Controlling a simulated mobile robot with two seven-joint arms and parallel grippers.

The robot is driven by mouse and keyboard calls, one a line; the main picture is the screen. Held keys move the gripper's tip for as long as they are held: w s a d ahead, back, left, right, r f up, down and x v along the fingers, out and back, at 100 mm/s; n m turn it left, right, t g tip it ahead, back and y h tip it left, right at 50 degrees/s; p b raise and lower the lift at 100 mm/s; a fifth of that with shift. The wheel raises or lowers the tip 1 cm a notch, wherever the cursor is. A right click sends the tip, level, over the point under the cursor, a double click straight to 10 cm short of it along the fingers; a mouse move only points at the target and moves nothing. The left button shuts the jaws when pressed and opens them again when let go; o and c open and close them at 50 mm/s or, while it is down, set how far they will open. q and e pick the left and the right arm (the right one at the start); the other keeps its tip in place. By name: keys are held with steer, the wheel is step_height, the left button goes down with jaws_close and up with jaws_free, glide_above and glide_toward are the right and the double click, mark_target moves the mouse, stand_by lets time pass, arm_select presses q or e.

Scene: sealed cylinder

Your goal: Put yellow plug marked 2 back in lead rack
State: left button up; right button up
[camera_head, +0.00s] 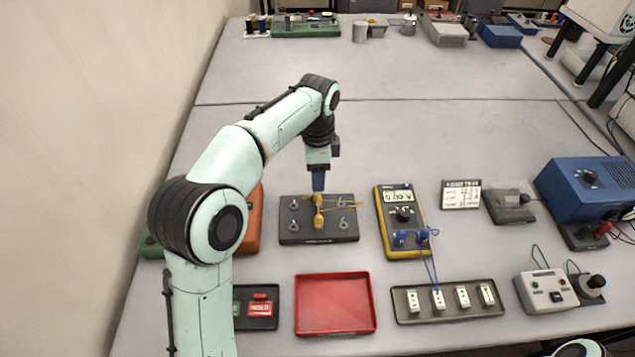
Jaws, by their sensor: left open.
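A dark rack (290,238) with several small metal hooks stands in the middle of the table; it looks like the lead rack. Two yellow plugs show at its centre, a farther one (318,198) and a nearer one (319,220), with a thin yellow lead looping to the right. I cannot read a mark 2 on either. My left gripper (318,186) points down directly above the farther yellow plug, and its jaws are open. It partly hides the plug's top, and I cannot tell whether they touch. My right gripper is out of view.
A yellow multimeter (391,222) with blue plugs stands right of the rack. An empty red tray (335,328) and a dark tray (450,313) of white blocks lie in front. An orange object (254,220) sits left, partly behind my arm.

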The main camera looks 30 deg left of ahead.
arm_select(q)
step_height(320, 180, up, 4)
steer(key=shift+f+p, duration=0.2)
steer(key=shift+p, duration=0.1)
stand_by(0.4)
